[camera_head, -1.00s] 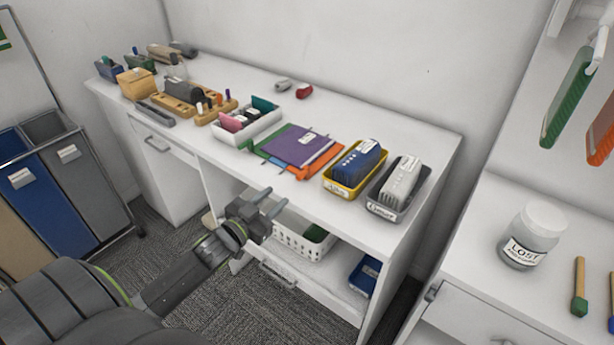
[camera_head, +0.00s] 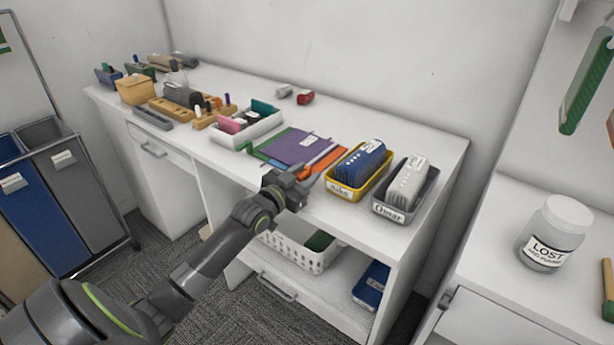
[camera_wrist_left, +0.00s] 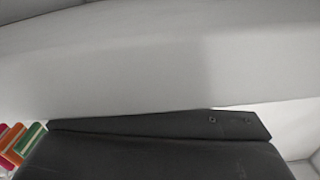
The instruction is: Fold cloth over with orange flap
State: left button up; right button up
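The cloth lies flat on the white desk, with a purple square (camera_head: 292,145) on top that carries a white label. Its orange flap (camera_head: 328,160) sticks out at the right side, and a green part (camera_head: 265,154) shows at the left. My left gripper (camera_head: 316,168) is at the desk's front edge, over the front right corner of the cloth by the orange flap. Its two fingers look apart, with nothing seen between them; whether they touch the cloth is unclear. The left wrist view shows mostly dark gripper body and pale surface. My right gripper is out of view.
A yellow tray (camera_head: 343,190) with a blue item and a grey tray (camera_head: 396,213) stand close to the right of the cloth. A white divided box (camera_head: 236,140) stands to its left. A white basket (camera_head: 298,258) sits on the shelf below. Bare desk lies behind the cloth.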

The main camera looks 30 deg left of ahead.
pick_arm(q)
jog(key=shift+w+d, duration=0.1)
jog(key=shift+w, duration=0.45)
jog(key=shift+f, duration=0.1)
grip_shut()
jog(key=shift+r+n, duration=0.35)
jog(key=shift+n, duration=0.15)
